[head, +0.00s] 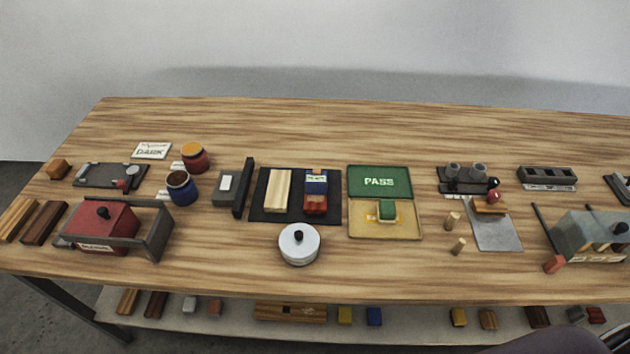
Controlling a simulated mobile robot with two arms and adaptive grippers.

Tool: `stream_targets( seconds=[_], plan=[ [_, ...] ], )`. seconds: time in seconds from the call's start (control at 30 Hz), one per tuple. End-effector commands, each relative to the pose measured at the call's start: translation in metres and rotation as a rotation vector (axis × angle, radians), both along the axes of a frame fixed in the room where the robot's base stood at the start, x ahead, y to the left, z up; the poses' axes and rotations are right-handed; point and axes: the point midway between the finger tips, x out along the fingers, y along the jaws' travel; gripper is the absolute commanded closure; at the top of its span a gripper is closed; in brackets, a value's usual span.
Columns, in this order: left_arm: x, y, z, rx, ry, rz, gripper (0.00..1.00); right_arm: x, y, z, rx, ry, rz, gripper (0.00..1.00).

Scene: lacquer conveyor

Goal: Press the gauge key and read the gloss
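No gripper of mine shows in the head view. A small blue and red block-shaped item (316,203) with a pale face on top lies on a black mat (331,217) at the middle of the table. I cannot tell whether it is the gauge, and no key or gloss reading is legible. A pale wooden block (278,190) lies beside it on the mat. Left of the mat stands a grey device (227,185) with a white label and a dark upright plate.
A green PASS panel (380,169) adjoins a tan tray (405,231) holding a green-topped block (387,211). A white lidded pot (299,248) stands in front of the mat. Left are a red box (104,222) and two jars (182,190). A glassy grey box (578,231) is at right.

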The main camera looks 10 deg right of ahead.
Motion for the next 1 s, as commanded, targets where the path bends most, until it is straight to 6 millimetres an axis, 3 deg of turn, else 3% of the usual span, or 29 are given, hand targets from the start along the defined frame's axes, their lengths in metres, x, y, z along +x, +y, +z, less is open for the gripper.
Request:
stream_targets(
  seconds=[0.07, 0.5, 1.0],
  plan=[
    [0.0, -0.0001, 0.0, 0.0, 0.0, 0.0, 1.0, 0.0, 0.0002, 0.0, 0.0, 0.0, 0.0, 0.51],
    [0.0001, -0.0001, 0.0, 0.0, 0.0, 0.0, 1.0, -0.0001, 0.0003, 0.0, 0.0, 0.0, 0.0, 0.99],
    [0.0, -0.0001, 0.0, 0.0, 0.0, -0.001, 1.0, -0.0001, 0.0004, 0.0, 0.0, 0.0, 0.0, 1.0]
  ],
)
